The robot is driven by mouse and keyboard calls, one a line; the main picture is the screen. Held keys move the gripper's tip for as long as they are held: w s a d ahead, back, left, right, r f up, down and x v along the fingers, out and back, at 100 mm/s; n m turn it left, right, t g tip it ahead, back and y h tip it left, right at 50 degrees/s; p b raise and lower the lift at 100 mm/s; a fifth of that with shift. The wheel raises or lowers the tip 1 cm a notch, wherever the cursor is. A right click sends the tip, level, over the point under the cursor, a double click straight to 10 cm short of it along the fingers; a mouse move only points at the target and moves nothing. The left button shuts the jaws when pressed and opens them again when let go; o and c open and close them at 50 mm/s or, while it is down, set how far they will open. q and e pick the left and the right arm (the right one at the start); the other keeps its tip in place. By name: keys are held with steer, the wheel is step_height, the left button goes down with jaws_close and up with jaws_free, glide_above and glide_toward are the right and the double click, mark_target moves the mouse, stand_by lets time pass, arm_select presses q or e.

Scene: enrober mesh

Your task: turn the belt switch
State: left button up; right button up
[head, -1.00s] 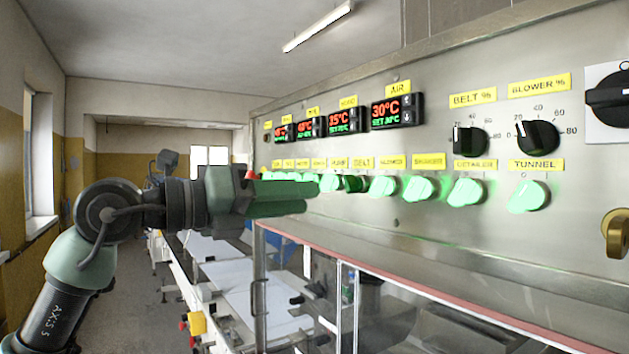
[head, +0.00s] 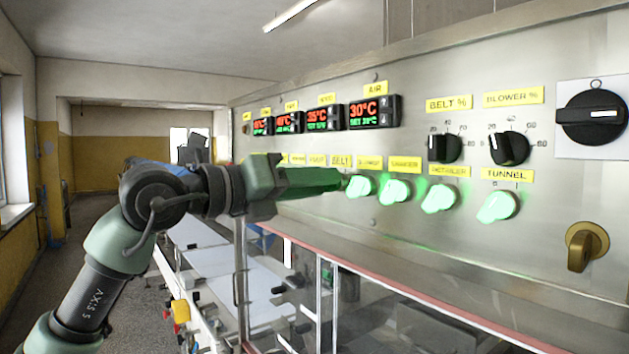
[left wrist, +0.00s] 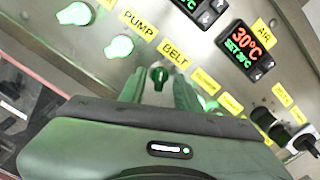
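The belt switch (left wrist: 158,77) is a dark green, unlit knob below the yellow BELT label (left wrist: 174,55) in the left wrist view. The other switches in its row glow green. My left gripper (head: 342,181) reaches the panel just below the BELT label (head: 340,161) in the head view, and hides the belt switch there. In the left wrist view its two green fingers stand apart, one on each side of the switch, with visible gaps. I cannot tell how far the fingertips reach over the knob. My right gripper is not in view.
Lit switches (head: 396,191) continue right on the steel panel (head: 540,245). Above are the red-green displays (head: 374,112) and the BELT % dial (head: 444,147). A black rotary switch (head: 592,115) and a brass key-like handle (head: 585,246) are far right. A glazed enclosure lies below.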

arm_select(q)
jaws_close()
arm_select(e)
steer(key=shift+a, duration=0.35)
